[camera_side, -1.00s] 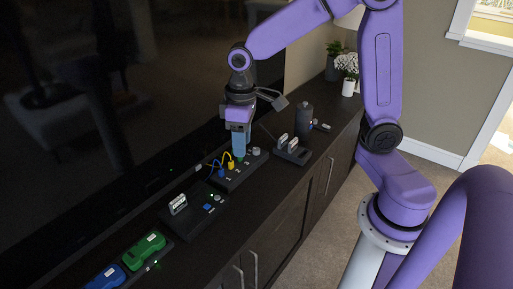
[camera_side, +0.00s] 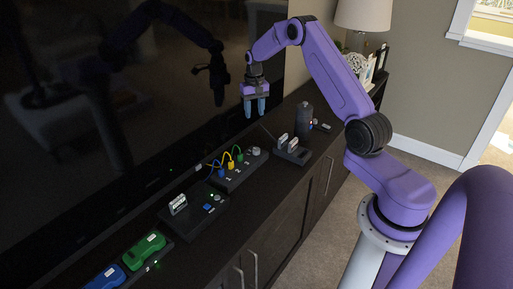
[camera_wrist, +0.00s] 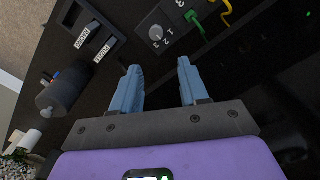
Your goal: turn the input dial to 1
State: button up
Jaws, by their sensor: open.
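The input dial (camera_wrist: 156,33) is a small light grey knob with numbers 1, 2 and 3 printed around it in the wrist view. In the side view the dial (camera_side: 255,151) sits at the right end of a dark box (camera_side: 226,183) on the cabinet, beside blue, yellow and green cables. My gripper (camera_side: 255,113) hangs above and behind the box, pointing down, apart from the dial. Its two blue fingers (camera_wrist: 156,90) are spread with nothing between them. I cannot tell which number the dial points to.
A dark cartridge holder (camera_side: 293,152) with two labelled cartridges and a dark cylinder (camera_side: 304,119) stand to the right. The TV screen (camera_side: 110,110) rises behind.

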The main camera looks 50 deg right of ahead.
aim_at(257, 149)
jog(key=f, duration=1.2)
jog(key=d+f, duration=0.1)
jog(key=f, duration=0.5)
jog(key=c, duration=0.8)
jog(key=shift+o, duration=0.2)
jog(key=n, duration=0.3)
jog(key=shift+s+d+r+n, duration=0.1)
jog(key=shift+n, duration=2.7)
